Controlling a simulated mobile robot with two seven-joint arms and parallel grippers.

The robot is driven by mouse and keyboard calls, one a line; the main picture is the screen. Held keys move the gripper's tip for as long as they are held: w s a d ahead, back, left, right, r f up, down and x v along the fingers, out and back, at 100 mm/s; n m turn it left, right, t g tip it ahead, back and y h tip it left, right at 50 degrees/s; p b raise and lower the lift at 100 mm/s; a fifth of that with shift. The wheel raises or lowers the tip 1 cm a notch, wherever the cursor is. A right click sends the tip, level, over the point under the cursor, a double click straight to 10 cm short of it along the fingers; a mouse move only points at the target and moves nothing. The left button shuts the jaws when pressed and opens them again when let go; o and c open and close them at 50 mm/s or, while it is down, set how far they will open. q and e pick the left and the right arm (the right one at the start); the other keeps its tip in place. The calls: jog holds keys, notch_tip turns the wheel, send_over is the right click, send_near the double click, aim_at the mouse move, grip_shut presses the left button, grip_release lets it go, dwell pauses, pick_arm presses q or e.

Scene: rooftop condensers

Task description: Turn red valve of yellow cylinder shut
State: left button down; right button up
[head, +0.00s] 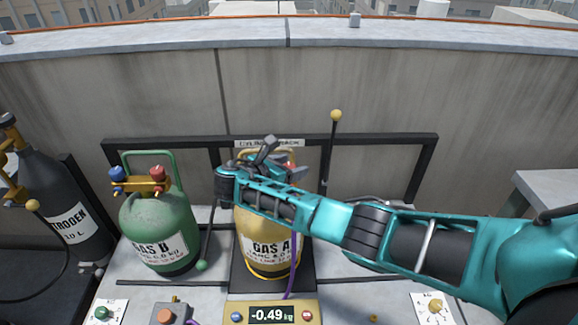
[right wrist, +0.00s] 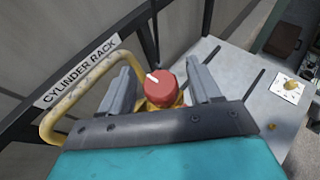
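The yellow cylinder (head: 262,262), marked GAS A, stands in front of the cylinder rack. Its top is largely hidden by my right arm in the head view. The red valve (right wrist: 162,90) is a round knob with a white mark pointing to the upper left in the right wrist view. My right gripper (right wrist: 158,72) is open, with one grey finger on each side of the red valve. Narrow gaps show between the knob and both fingers. In the head view my right gripper (head: 264,150) is over the cylinder's top. My left gripper is not in view.
A green GAS B cylinder (head: 160,232) with red and blue knobs stands to the left, and a black nitrogen cylinder (head: 62,205) farther left. The rack's dark frame (head: 390,139) and a concrete wall are behind. A scale display (head: 271,314) reads -0.49 kg in front.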

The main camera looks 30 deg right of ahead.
jog(key=v, duration=1.3)
jog(key=s+a+f+m+y, duration=0.2)
jog(key=s+f+y, duration=0.1)
jog(key=f, duration=0.3)
jog(key=s+a+f+m+t+y, duration=0.1)
jog(key=s+f+m+y, duration=0.1)
jog(key=s+f+y, duration=0.35)
jog(key=s+a+f+m+y, duration=0.2)
jog(key=f, duration=0.6)
jog(key=s+d+r+m+t+y, duration=0.1)
jog(key=s+d+m+t+y, duration=0.1)
jog(key=s+m, duration=0.4)
jog(key=s+d+r+m+t+y, duration=0.2)
jog(key=s+d+m+t, duration=0.1)
jog(key=s+m, duration=0.3)
jog(key=shift+d+r+m, duration=0.2)
jog(key=shift+d+m, duration=0.05)
jog(key=shift+m, duration=0.55)
